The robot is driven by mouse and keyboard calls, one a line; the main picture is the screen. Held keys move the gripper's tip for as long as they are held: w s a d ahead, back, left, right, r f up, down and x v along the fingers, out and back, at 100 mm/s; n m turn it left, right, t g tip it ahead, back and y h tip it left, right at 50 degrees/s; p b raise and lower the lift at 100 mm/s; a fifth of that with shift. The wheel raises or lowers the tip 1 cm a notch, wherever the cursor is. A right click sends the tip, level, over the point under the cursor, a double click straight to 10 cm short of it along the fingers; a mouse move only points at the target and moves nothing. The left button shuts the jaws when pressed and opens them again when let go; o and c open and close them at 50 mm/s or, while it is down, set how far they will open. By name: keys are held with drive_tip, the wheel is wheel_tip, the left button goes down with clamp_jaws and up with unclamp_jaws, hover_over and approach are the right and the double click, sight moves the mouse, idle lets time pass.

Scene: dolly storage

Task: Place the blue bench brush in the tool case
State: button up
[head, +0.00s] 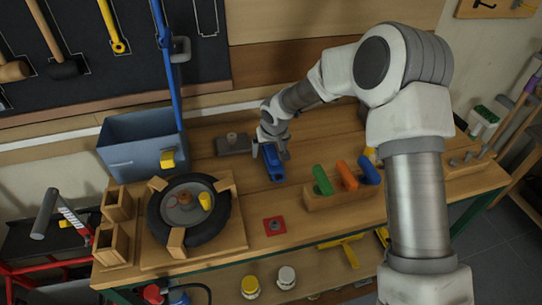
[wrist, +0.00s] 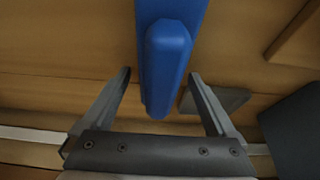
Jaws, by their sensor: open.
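The blue bench brush (head: 273,164) lies on the wooden workbench, a little right of its middle in the head view. In the wrist view the blue brush (wrist: 168,50) runs down from the top edge, with its narrower raised part ending between the fingers. My gripper (head: 276,150) is over the brush's far end. In the wrist view my gripper (wrist: 160,76) is open, one finger on each side of the brush, with visible gaps. The blue-grey tool case (head: 135,158) stands open at the bench's back left, with a yellow latch on its front.
A wooden block (head: 330,201) holding green, orange and blue handles stands right of the brush. A grey metal plate (head: 232,146) lies just left of my gripper. A wheel on a wooden dolly (head: 236,233) fills the front left. A red square piece (head: 275,226) lies near the front.

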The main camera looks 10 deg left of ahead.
drive_tip(key=shift+f, duration=0.1)
clamp_jaws()
idle(0.4)
